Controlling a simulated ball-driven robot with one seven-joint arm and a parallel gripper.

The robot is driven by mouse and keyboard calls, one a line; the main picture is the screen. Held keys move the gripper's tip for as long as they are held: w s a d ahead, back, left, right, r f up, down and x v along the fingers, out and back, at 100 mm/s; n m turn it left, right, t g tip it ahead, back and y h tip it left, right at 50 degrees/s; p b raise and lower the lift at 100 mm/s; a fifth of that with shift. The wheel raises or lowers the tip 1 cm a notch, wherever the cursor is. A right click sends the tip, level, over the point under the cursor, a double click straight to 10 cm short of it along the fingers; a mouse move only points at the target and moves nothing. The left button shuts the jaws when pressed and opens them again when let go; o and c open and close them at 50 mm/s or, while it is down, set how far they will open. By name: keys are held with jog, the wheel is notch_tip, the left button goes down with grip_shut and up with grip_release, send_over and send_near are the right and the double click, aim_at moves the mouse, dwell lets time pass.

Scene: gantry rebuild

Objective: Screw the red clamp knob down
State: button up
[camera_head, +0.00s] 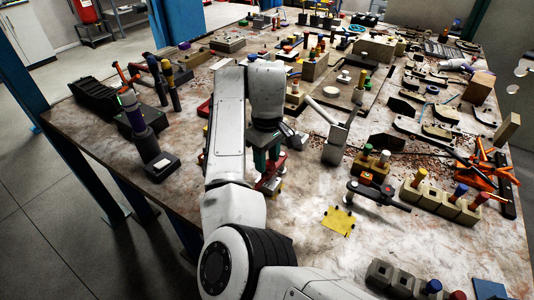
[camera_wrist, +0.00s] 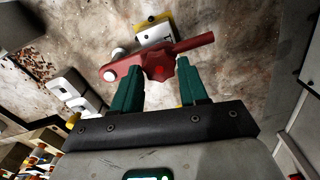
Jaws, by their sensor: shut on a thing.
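The red clamp knob (camera_wrist: 160,67) is a lobed red piece between the two green fingers of my gripper (camera_wrist: 158,72) in the wrist view. The fingers are shut on it from both sides. A red clamp arm (camera_wrist: 196,43) extends beside the knob, with a white round tip (camera_wrist: 110,75) at its other end. A white and yellow block (camera_wrist: 153,31) lies just beyond. In the head view my gripper (camera_head: 267,162) points down over the red clamp (camera_head: 272,180), and its fingers and my arm hide most of the knob.
A grey upright bracket (camera_head: 335,147) stands right of the clamp. A yellow plate (camera_head: 338,221) and a dark lever fixture (camera_head: 378,197) lie nearer. Beige blocks with coloured pegs (camera_head: 440,200) stand at the right. Bare worktop (camera_head: 300,205) shows in front of the clamp.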

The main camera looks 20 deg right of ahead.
jog(key=m+p, duration=0.2)
jog(key=m, duration=0.1)
jog(key=m+p, duration=0.1)
jog(key=shift+d+r, duration=0.1)
jog(key=shift+r, duration=0.15)
jog(key=m+p, duration=0.2)
jog(key=m, duration=0.2)
jog(key=m+p, duration=0.2)
jog(key=m, duration=0.2)
jog(key=shift+d, duration=0.1)
jog(key=m+p, duration=0.1)
jog(key=m, duration=0.4)
jog(key=m+p, duration=0.1)
jog(key=m, duration=0.2)
jog(key=shift+d+m, duration=0.1)
jog(key=shift+m, duration=0.2)
jog(key=m, duration=0.4)
jog(key=shift+s+m, duration=0.1)
jog(key=shift+m, duration=0.2)
jog(key=m, duration=0.4)
jog(key=shift+s+m, duration=0.1)
jog(key=shift+m, duration=1.6)
